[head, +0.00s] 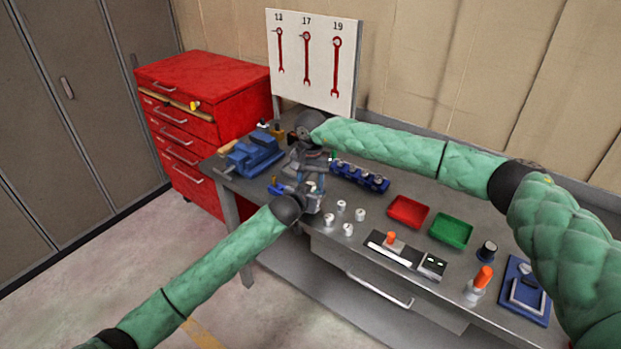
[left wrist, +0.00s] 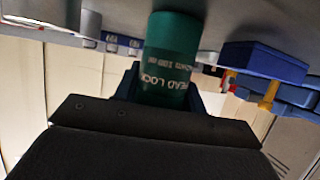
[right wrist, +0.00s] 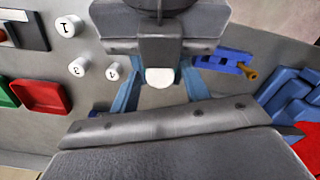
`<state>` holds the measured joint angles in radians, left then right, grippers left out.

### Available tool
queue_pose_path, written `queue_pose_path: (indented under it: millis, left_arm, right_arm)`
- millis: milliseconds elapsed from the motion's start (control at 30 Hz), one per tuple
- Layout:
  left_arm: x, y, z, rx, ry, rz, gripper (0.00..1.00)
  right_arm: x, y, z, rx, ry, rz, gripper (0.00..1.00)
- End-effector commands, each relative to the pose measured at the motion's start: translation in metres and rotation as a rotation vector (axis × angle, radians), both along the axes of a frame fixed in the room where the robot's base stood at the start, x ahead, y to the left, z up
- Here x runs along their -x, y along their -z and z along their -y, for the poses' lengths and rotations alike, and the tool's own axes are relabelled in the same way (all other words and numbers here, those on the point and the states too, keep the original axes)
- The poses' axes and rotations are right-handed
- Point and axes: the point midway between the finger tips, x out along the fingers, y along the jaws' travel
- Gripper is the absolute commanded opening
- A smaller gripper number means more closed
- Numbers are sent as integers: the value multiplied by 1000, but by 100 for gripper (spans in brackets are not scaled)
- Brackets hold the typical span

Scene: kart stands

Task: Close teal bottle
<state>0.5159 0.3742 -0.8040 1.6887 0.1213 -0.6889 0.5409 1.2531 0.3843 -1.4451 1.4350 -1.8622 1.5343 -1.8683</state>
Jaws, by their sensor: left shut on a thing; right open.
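The teal bottle (left wrist: 172,60) with white lettering stands between the fingers of my left gripper (left wrist: 165,92) in the left wrist view. My left gripper is shut on it. In the right wrist view, a small white round top (right wrist: 160,77) shows between the blue fingers of my right gripper (right wrist: 160,95). It looks like the bottle's top; I cannot tell whether it is a cap or a nozzle. My right gripper is open, with a finger on each side of that top and apart from it. In the head view both grippers meet over the bench's left part and largely hide the bottle.
The bench (head: 385,215) holds several white numbered cylinders (head: 348,229), a blue socket rack (head: 360,177), a red tray (head: 408,211) and a green tray (head: 450,230). A blue vise (head: 252,155) is at the left, near a red tool cabinet (head: 205,90).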

Motion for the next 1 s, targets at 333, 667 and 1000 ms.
queue_pose_path:
  millis: [333, 667, 1000]
  left_arm:
    - [0, 0, 0, 0, 0, 0, 0]
    - [0, 0, 0, 0, 0, 0, 0]
    - [0, 0, 0, 0, 0, 0, 0]
  right_arm:
    - [0, 0, 0, 0, 0, 0, 1]
    - [0, 0, 0, 0, 117, 0, 1]
    - [0, 0, 0, 1, 510, -1, 1]
